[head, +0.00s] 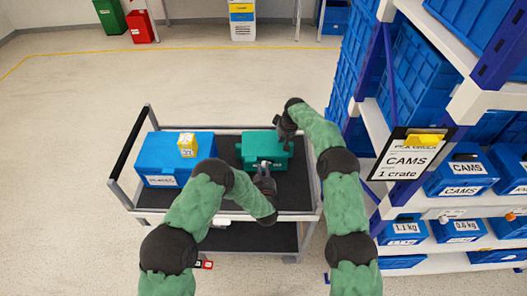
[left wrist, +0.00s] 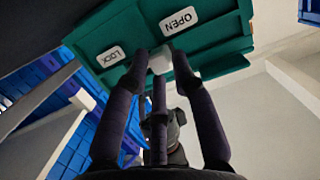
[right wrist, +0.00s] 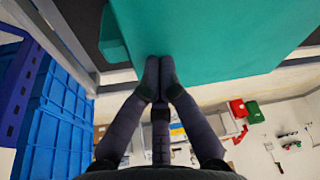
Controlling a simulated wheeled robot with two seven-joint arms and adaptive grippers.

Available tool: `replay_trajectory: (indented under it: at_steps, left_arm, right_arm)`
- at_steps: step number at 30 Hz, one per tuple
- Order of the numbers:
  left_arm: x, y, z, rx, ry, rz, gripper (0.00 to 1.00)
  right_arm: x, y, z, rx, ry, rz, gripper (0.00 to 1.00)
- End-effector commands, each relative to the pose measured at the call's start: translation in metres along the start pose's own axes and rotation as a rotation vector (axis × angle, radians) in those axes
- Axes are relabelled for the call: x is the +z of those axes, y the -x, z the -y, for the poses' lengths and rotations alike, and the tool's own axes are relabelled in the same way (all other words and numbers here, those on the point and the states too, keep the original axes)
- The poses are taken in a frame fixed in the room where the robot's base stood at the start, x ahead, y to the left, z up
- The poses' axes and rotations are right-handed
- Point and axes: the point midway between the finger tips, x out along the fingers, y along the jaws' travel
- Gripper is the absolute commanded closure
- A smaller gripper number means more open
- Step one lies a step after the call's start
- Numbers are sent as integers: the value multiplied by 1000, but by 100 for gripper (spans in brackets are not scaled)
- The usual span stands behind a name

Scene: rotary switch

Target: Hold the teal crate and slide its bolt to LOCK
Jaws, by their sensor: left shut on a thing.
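The teal crate (head: 257,150) stands on the cart's top deck, right of the blue crate. In the left wrist view its front carries a white OPEN label (left wrist: 179,20) and a white LOCK label (left wrist: 107,56). The bolt's pale knob (left wrist: 160,60) is between the labels. My left gripper (head: 264,168) is at the crate's front, its fingers shut on the knob. My right gripper (head: 284,138) is at the crate's far right corner. In the right wrist view its fingertips (right wrist: 159,68) meet at the teal edge; contact with the crate cannot be told.
The blue crate (head: 168,153) with a yellow box (head: 187,145) on it stands on the cart (head: 240,207). A shelf rack (head: 455,60) with several blue crates is close on the right. The floor behind the cart is open.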

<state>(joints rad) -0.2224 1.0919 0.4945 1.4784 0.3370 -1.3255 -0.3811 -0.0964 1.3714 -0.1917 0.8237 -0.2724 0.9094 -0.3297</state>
Motion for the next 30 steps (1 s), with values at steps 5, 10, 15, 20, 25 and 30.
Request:
replay_trajectory:
  at_steps: [5, 10, 15, 20, 25, 30]
  left_arm:
    - [1, 0, -4, 1, -1, 1, 100]
    - [1, 0, -8, 2, -1, 2, 100]
    - [1, 0, -11, 1, -1, 2, 100]
    - [1, 0, -15, 1, -1, 2, 100]
    - [1, 0, -19, 2, -1, 2, 100]
    - [1, 0, -22, 2, -1, 2, 100]
  right_arm:
    - [9, -10, 5, -11, 2, 22, 100]
    - [8, -10, 5, -11, 2, 22, 100]
    - [8, -10, 5, -11, 2, 22, 100]
    - [8, -10, 5, -11, 2, 22, 100]
    - [8, -10, 5, -11, 2, 22, 100]
    - [8, -10, 5, -11, 2, 22, 100]
